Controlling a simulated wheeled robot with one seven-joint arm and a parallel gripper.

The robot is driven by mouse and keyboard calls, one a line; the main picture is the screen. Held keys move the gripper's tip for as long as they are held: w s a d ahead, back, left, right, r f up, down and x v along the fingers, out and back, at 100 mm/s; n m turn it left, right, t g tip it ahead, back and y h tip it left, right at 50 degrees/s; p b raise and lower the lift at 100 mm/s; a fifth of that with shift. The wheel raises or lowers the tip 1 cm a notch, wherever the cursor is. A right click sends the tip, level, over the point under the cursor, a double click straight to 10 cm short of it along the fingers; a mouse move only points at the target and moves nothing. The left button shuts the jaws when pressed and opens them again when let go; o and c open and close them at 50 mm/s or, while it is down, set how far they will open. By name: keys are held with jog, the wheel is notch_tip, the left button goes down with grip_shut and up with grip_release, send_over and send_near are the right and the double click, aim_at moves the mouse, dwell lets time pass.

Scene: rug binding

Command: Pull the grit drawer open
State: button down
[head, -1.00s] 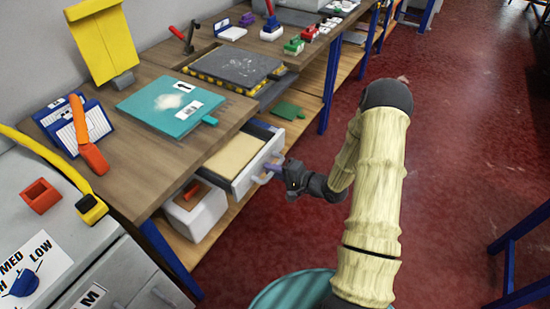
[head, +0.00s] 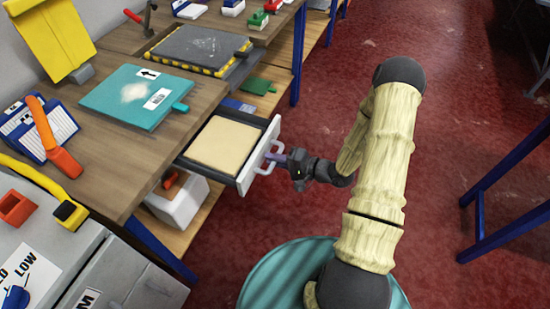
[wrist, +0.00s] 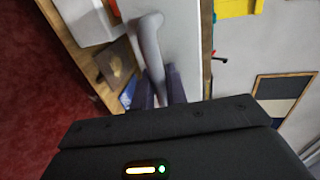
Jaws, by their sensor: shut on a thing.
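The grit drawer (head: 243,184) stands pulled out from under the wooden workbench, with a flat tan surface (head: 224,143) visible inside. Its front is pale grey with a light grey handle (head: 270,157). My gripper (head: 284,160) is shut on the handle, at the drawer's front. In the wrist view the handle (wrist: 149,45) runs down between the two dark purple fingers (wrist: 160,92). The fingertips are partly hidden by the gripper body.
A teal board (head: 112,108) with a pale heap lies on the bench (head: 130,170) behind the drawer. A white bin (head: 178,201) stands on the lower shelf below the drawer. A blue bench leg (head: 160,248) is at the left.

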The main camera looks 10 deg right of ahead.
jog(key=c, duration=1.5)
grip_release()
jog(key=v, duration=1.7)
jog(key=shift+d, duration=0.2)
